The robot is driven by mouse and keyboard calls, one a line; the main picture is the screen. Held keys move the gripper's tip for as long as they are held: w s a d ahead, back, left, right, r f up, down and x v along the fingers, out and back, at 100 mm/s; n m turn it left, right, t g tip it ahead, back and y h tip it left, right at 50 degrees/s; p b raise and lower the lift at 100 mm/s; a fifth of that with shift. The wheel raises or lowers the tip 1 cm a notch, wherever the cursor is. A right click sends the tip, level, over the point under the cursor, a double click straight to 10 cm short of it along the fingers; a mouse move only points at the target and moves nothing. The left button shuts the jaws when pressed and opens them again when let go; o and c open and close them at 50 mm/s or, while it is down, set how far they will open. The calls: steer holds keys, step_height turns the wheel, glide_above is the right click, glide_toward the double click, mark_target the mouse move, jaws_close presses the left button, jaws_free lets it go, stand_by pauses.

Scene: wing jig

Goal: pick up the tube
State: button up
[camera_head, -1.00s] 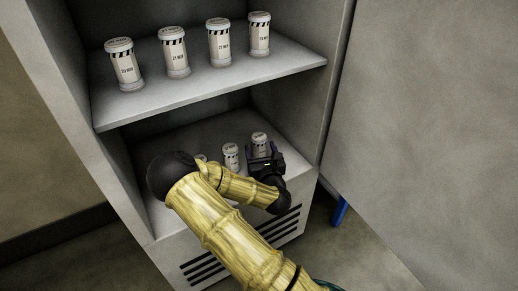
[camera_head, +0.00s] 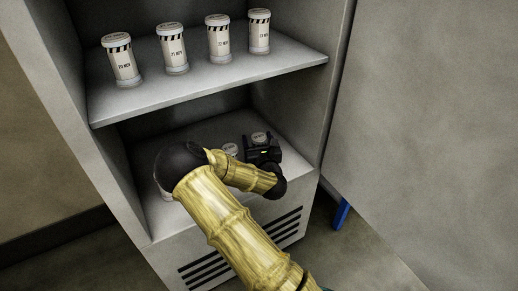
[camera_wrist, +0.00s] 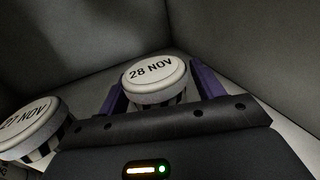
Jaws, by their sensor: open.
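In the wrist view a white-capped tube marked "28 NOV" (camera_wrist: 155,78) stands between the two purple fingers of my gripper (camera_wrist: 160,92). The fingers are apart, with a gap on the right side. Its cap also shows in the head view (camera_head: 260,138), on the lower shelf at the right, behind my gripper (camera_head: 262,150). A second tube, marked "27 NOV" (camera_wrist: 32,125), stands to the left, outside the fingers. In the head view its top (camera_head: 231,149) shows left of my gripper. The lower parts of both tubes are hidden.
The open cabinet has an upper shelf (camera_head: 205,88) with several similar tubes, such as one at its left end (camera_head: 122,62). The lower shelf (camera_head: 190,137) is enclosed by the cabinet's side walls. A large grey panel (camera_head: 430,130) stands to the right.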

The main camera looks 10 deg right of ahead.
steer(key=c, duration=1.1)
steer(key=shift+r, duration=0.1)
step_height(320, 180, up, 10)
steer(key=p, duration=0.4)
steer(key=shift+p, duration=0.3)
